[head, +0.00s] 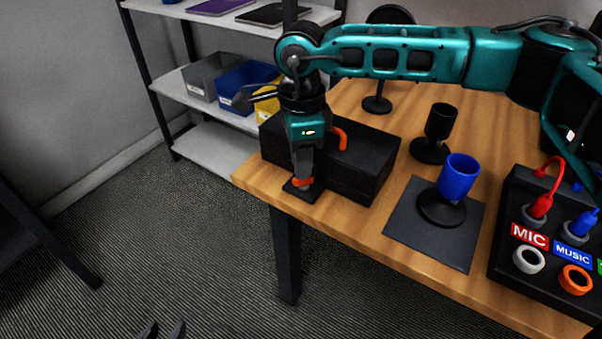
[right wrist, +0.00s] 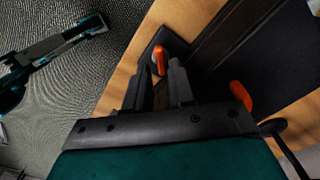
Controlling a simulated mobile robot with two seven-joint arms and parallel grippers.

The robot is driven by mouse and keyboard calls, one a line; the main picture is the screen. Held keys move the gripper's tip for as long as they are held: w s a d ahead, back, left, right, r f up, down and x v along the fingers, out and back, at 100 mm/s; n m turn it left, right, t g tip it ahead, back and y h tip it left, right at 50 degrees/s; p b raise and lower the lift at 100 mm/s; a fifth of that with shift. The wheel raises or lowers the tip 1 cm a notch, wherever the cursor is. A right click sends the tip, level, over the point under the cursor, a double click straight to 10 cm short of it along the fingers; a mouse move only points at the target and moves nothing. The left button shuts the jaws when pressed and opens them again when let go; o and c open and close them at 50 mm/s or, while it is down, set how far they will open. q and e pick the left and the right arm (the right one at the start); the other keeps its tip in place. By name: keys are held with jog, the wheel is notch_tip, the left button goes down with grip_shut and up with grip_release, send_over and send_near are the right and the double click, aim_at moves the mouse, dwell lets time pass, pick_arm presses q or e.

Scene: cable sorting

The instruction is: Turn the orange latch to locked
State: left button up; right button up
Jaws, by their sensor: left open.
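A small orange latch (head: 302,183) sits on a black base plate (head: 312,193) at the table's left corner, beside a long black box (head: 352,180). My right gripper (head: 304,174) points down at this latch and partly hides it. In the right wrist view the orange latch (right wrist: 159,60) shows between and just beyond the fingertips (right wrist: 158,70), which are apart; I cannot tell whether they touch it. A second orange piece, a curved handle (head: 341,138), is at the black box; it also shows in the right wrist view (right wrist: 240,95). My left gripper (head: 164,331) is open and empty, low over the floor.
A blue cup (head: 458,177) on a black stand is on a dark mat (head: 405,232). A black cup (head: 440,121) stands behind it. A black panel (head: 507,262) with labelled plugs and rings is at the right. Shelves with bins (head: 241,87) stand behind the table.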

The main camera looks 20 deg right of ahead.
aim_at(303, 182)
jog(key=shift+f, duration=1.6)
grip_shut()
